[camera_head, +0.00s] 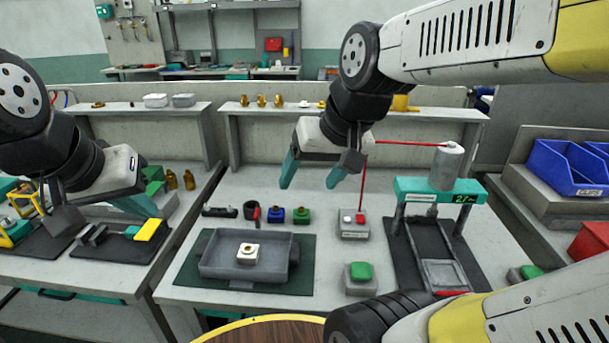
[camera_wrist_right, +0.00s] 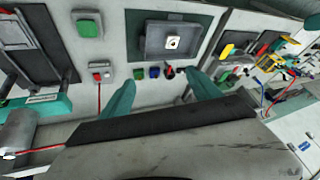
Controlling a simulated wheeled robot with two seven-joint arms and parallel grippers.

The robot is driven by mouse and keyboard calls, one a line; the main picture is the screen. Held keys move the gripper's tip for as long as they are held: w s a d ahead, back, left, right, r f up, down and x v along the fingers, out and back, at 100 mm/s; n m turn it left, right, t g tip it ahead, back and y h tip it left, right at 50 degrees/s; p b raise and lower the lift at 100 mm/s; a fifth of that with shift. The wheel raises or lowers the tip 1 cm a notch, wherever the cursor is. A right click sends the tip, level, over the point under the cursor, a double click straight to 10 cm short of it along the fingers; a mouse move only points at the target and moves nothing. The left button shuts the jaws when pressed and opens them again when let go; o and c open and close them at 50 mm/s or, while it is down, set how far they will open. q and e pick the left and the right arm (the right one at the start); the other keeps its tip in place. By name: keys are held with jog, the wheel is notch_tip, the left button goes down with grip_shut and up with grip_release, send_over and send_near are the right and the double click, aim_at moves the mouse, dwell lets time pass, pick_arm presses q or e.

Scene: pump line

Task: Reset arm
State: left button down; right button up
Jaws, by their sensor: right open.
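My right gripper (camera_head: 313,180) hangs above the back middle of the workbench, with its two teal fingers apart and nothing between them. In the right wrist view its fingers (camera_wrist_right: 160,95) are also spread and empty. My left gripper (camera_head: 100,210) is at the left over the side bench. One teal finger shows, and the rest is hidden by its body, so its opening is unclear. A grey tray (camera_head: 218,267) on a dark green mat (camera_head: 300,278) holds a white block with a brass-coloured centre (camera_head: 248,252). The tray also shows in the right wrist view (camera_wrist_right: 150,50).
A press-like stand with a teal top (camera_head: 413,190) is at the right. A red-and-white button box (camera_head: 353,223) and a green button (camera_head: 361,272) stand left of it. Small blue (camera_head: 276,214) and green (camera_head: 301,215) parts lie behind the tray. Blue bins (camera_head: 563,168) are far right.

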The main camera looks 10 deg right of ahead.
jog(key=shift+s+d+r+t, duration=0.1)
jog(key=shift+s+d+t, duration=0.1)
jog(key=shift+s, duration=0.45)
jog(key=shift+s+d+r+t, duration=0.1)
jog(key=shift+s+d, duration=0.05)
jog(key=shift+s, duration=0.45)
